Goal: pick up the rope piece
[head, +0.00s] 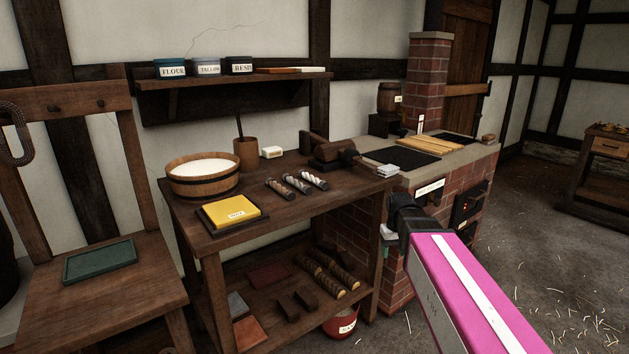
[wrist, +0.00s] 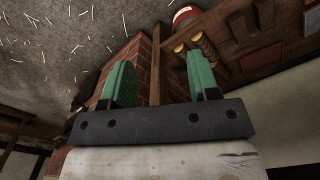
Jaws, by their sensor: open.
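Three short twisted pieces that look like rope (head: 297,183) lie side by side on the wooden table top; I cannot tell which is the rope piece. The nearest is brownish, the others paler. Several thicker brown rope-like rolls (head: 328,273) lie on the shelf below, and some show in the wrist view (wrist: 203,46). A rope coil (head: 16,135) hangs at the far left. My gripper (wrist: 160,82) has green fingers spread apart with nothing between them. In the head view it is mostly hidden by my arm, right of the table, beside the brick stove.
The table (head: 222,240) also holds a wooden tub (head: 203,176), a yellow block (head: 232,212), a brown cup (head: 246,154) and a dark wooden device (head: 328,152). The brick stove (head: 405,285) stands close on the right. A red bucket (head: 342,322) is on the floor. Open floor lies further right.

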